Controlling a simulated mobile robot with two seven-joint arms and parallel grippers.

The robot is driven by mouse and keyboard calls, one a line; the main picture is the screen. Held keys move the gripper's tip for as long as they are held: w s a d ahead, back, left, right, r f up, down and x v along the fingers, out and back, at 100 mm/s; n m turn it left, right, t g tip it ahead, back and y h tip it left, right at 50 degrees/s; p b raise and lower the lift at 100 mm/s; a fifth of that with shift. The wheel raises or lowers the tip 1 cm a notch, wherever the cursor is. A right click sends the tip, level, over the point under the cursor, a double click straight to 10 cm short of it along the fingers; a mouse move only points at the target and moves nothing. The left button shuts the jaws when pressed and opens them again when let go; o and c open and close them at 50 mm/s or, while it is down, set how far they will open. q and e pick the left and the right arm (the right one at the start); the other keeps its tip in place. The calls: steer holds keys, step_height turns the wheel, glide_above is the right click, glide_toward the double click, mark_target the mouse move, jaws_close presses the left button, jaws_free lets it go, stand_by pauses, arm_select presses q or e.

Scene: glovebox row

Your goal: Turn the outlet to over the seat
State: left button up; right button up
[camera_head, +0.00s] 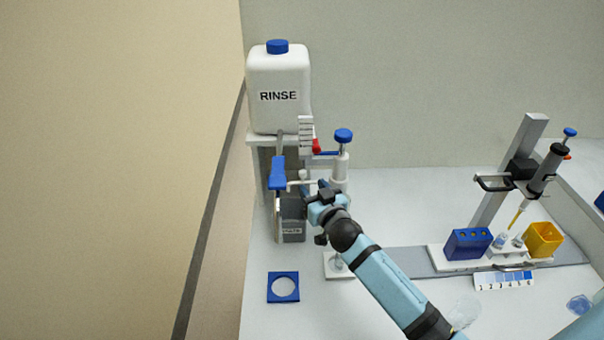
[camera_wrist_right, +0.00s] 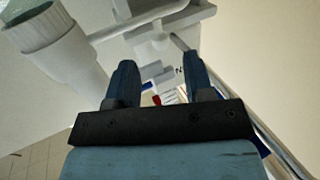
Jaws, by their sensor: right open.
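My right gripper (camera_head: 306,190) is at the dispenser stand below the rinse bottle, beside a thin white spout-like outlet (camera_head: 304,181). In the right wrist view the gripper (camera_wrist_right: 160,82) is open, with a gap between its fingers. A white fitting (camera_wrist_right: 155,42) shows just beyond the fingertips; I cannot tell whether they touch it. A white plate with a round seat (camera_head: 330,270) lies on the bench below, partly hidden by my right arm. A blue square ring (camera_head: 283,287) lies to its left. My left gripper is not in view.
The white rinse bottle (camera_head: 278,90) with a blue cap stands on a shelf. A blue handle (camera_head: 278,173), a grey waste container (camera_head: 292,228) and a blue-knobbed column (camera_head: 343,137) crowd the gripper. A pipette stand (camera_head: 510,170) and racks are at right.

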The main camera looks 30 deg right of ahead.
mark_target(304, 177)
steer(key=w, duration=0.6)
steer(key=shift+w+d, duration=0.2)
steer(key=shift+w, duration=0.2)
jaws_close()
